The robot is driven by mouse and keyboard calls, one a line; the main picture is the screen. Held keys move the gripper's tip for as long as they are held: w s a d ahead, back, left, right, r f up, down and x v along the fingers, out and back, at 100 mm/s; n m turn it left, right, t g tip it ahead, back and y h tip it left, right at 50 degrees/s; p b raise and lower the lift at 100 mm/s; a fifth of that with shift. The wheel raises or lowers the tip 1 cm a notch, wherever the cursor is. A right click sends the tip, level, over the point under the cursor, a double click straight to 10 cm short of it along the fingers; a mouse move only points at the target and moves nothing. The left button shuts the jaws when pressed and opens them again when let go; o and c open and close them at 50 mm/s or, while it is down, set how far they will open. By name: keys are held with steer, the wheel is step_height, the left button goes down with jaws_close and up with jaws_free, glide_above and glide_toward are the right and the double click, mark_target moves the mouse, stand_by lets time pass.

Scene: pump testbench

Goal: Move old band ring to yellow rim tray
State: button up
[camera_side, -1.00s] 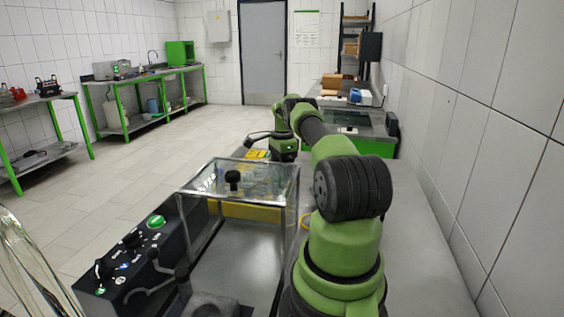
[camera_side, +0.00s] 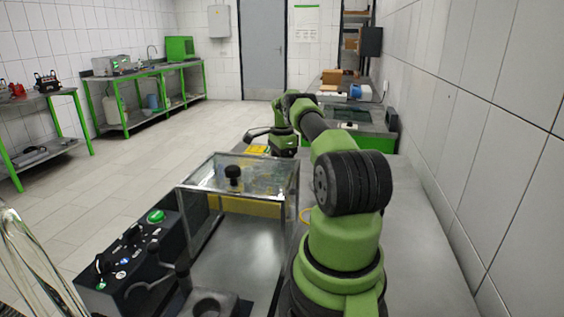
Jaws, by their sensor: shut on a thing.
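My gripper (camera_side: 284,153) is at the far end of my arm, behind the clear-topped box. Its fingers are hidden by the box and its lid. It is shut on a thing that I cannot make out. A small yellow patch (camera_side: 257,150) shows just left of the gripper; I cannot tell if it is the yellow rim tray. I cannot identify the old band ring.
A clear-topped box (camera_side: 238,174) with a black knob stands in the foreground, with a yellow strip (camera_side: 250,207) seen through it. A black control panel (camera_side: 135,250) with knobs and a green button is left of it. Bare bench (camera_side: 425,255) lies right of my arm, beside the tiled wall.

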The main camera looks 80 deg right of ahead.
steer(key=shift+f, duration=0.2)
steer(key=shift+f, duration=0.5)
steer(key=shift+f, duration=0.55)
stand_by(1.0)
steer(key=o, duration=1.1)
step_height(320, 180, up, 7)
stand_by(0.6)
